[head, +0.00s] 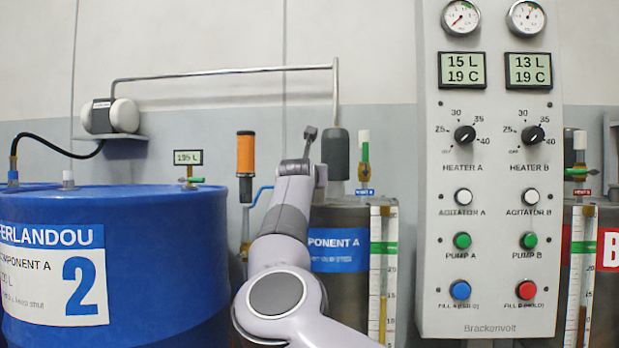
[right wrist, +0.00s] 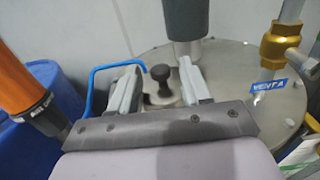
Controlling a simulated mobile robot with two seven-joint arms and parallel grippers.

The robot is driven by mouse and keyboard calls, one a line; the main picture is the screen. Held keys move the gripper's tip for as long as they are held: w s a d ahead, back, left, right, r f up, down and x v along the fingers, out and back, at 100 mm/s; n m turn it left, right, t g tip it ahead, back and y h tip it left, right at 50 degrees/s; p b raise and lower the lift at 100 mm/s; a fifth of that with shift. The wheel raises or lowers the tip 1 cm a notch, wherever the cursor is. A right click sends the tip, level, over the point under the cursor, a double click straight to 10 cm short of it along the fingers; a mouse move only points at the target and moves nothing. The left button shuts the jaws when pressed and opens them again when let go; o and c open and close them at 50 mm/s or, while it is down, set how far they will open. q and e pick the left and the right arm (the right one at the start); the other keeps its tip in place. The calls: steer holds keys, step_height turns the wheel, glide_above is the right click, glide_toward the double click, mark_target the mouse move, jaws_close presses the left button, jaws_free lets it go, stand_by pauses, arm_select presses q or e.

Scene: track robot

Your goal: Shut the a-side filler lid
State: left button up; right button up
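The grey component A tank stands behind my right arm in the head view, with its blue label (head: 339,250) partly covered. Its metal top (right wrist: 238,95) fills the right of the right wrist view. A black knob on a short stem (right wrist: 160,73), apparently the filler lid's, shows between the fingers of my right gripper (right wrist: 158,84). The fingers are apart, one on each side of it; I cannot tell whether either touches. The lid itself is mostly hidden behind the gripper, so its angle is unclear. In the head view my right gripper (head: 302,168) is over the tank top. My left gripper is out of view.
A dark grey cylinder (right wrist: 186,20) stands just beyond the fingers. A brass valve (right wrist: 280,45) is at right, an orange cylinder (right wrist: 28,85) and blue pipe (right wrist: 103,75) at left. A blue drum (head: 150,250) and the control panel (head: 490,190) flank the arm.

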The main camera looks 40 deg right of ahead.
steer(key=shift+a, duration=0.1)
steer(key=b+v, duration=0.2)
steer(key=v, duration=0.5)
stand_by(0.6)
